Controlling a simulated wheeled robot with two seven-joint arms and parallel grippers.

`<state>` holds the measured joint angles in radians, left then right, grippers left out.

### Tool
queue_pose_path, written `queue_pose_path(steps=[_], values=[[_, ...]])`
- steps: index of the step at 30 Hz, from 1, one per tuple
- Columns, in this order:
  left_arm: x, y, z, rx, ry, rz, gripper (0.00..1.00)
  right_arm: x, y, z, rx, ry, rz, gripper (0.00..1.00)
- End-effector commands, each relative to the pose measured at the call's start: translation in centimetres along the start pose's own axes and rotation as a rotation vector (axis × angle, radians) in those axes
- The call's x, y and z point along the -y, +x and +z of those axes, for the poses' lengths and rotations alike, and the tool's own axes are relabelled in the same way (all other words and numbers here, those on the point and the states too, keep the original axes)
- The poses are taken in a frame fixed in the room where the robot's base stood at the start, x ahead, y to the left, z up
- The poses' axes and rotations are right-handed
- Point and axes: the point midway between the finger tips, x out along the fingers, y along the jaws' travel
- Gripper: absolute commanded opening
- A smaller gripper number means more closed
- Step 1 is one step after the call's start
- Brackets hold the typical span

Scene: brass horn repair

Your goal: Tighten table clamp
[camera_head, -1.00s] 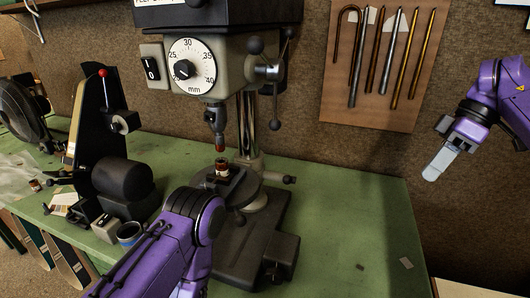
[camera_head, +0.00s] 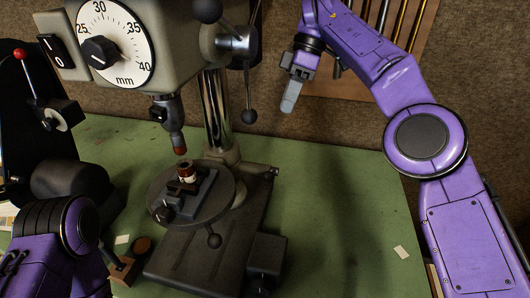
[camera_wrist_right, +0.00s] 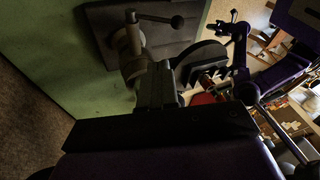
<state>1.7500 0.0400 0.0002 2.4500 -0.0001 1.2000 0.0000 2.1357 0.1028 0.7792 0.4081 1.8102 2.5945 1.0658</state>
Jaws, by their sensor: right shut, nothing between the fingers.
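The drill press has a round table (camera_head: 160,190) on a steel column (camera_head: 216,110). A short clamp lever with a dark knob (camera_head: 273,171) sticks out to the right beside the column, behind the table. In the right wrist view, a ball-ended lever (camera_wrist_right: 160,18) beside the column collar seems to be this clamp lever. My right gripper (camera_head: 289,97) is shut and empty. It points down, above and apart from the lever, to the right of the column. It also shows in the right wrist view (camera_wrist_right: 155,85). My left arm shows at the lower left; its gripper is hidden.
A small brass-coloured part (camera_head: 186,170) stands in a holder on the table, below the red-tipped spindle (camera_head: 179,142). Feed handles (camera_head: 248,95) hang close left of my right gripper. The green bench (camera_head: 340,220) is mostly clear on the right. Tools hang on a wall board behind.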

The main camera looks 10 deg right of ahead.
Motion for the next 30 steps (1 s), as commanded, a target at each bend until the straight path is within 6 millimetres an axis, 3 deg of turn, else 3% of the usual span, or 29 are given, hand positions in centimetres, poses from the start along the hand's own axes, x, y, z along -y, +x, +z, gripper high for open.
queue_pose_path(steps=[7, 10, 21, 24, 30], values=[[0.0, 0.1, 0.1, 0.000, 0.000, 0.000, 0.00, -0.1, 0.3, -0.2, 0.003, -0.002, -0.001, 0.00], [-0.1, 1.0, 0.4, 0.000, 0.000, 0.000, 0.00, -0.2, 1.1, 0.0, 0.003, -0.004, -0.001, 0.00], [-0.7, 7.8, 3.2, 0.000, 0.000, 0.000, 0.00, -0.3, 8.7, 0.3, 0.002, -0.004, -0.002, 0.00], [-0.8, 8.6, 3.5, 0.000, 0.000, 0.000, 0.00, -0.2, 10.7, 0.2, 0.003, -0.004, -0.002, 0.00], [-0.8, 9.5, 3.9, 0.000, 0.000, 0.000, 0.00, 1.5, 12.3, 0.7, 0.001, -0.002, -0.001, 0.00]])
